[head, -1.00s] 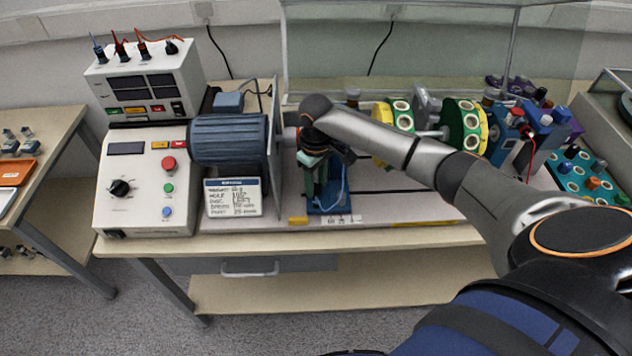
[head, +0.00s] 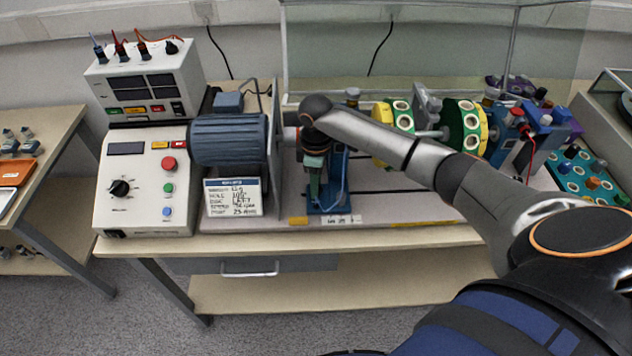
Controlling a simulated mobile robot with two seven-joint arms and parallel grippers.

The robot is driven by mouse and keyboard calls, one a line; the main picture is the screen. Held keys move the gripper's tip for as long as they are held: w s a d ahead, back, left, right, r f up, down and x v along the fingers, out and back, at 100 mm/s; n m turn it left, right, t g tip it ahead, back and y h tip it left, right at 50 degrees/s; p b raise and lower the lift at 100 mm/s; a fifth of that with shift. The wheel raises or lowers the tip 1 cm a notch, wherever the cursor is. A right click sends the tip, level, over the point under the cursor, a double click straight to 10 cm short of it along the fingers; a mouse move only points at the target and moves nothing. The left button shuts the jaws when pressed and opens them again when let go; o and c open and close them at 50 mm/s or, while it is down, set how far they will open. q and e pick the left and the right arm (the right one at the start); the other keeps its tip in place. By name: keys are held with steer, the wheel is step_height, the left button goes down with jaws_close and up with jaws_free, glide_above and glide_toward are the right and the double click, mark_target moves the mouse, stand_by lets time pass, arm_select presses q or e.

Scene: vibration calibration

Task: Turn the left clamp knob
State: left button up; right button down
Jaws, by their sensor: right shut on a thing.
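My right gripper (head: 314,180) points down at the near side of the left blue bearing stand (head: 339,178), just right of the motor plate. It is shut on the left clamp knob, which the fingers and wrist hide almost wholly. The stand is upright on the rig's base, partly covered by my gripper. My right arm reaches in from the right across the front of the rotor. My left gripper is not in view.
The grey-blue motor (head: 230,139) and its upright plate (head: 275,150) stand close left of my gripper. Yellow-green discs (head: 463,127) and a right blue stand (head: 512,135) lie behind my arm. A control box (head: 140,190) is at left. A clear guard (head: 440,45) rises behind.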

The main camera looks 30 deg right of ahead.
stand_by(0.3)
steer(key=shift+c, duration=2.4)
jaws_free()
steer(key=shift+r, duration=0.1)
step_height(320, 180, up, 12)
steer(key=shift+r, duration=0.2)
